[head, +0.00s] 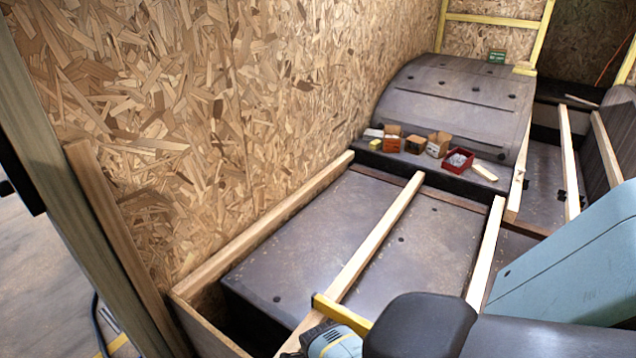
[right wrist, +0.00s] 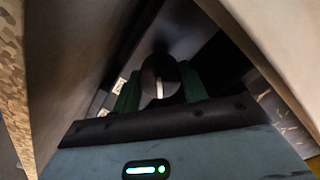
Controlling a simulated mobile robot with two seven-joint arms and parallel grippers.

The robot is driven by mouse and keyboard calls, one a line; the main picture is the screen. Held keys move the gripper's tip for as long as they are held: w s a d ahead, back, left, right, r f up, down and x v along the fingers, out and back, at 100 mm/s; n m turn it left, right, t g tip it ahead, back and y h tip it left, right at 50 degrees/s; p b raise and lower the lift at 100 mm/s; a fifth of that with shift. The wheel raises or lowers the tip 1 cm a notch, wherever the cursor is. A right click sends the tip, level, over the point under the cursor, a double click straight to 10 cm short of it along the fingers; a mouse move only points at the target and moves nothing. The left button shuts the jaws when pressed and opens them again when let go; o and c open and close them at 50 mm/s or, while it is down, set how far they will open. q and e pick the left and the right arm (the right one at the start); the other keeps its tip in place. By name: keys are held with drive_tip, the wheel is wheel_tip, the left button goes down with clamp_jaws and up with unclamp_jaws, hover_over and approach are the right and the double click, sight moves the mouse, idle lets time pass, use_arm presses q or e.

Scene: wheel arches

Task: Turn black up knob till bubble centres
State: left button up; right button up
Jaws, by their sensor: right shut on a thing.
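In the right wrist view a round black knob (right wrist: 158,72) with a white pointer line faces me, its line nearly upright. My right gripper (right wrist: 158,88) is shut on it, with a dark green finger at each side. Below, on a blue-grey face, is a lit pill-shaped window (right wrist: 147,168) with a pale blue bar and a green dot at its right end. I cannot tell whether it is a lamp or a level. No bubble can be made out clearly in either view. My left gripper is out of view.
In the head view a grey wheel arch (head: 455,95) stands at the back, with small boxes (head: 437,144) and a red tray (head: 458,161) before it. Wooden battens (head: 375,243) cross the dark floor panels. A chipboard wall (head: 220,110) borders the left.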

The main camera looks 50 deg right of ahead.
drive_tip(key=o, duration=1)
drive_tip(key=shift+r+p, duration=0.45)
drive_tip(key=shift+r, duration=0.1)
wheel_tip(320, 180, up, 6)
drive_tip(key=p, duration=0.3)
drive_tip(key=shift+w+f+p, duration=0.15)
drive_tip(key=shift+p, duration=0.25)
drive_tip(key=shift+r+p, duration=0.35)
drive_tip(key=shift+r, duration=0.2)
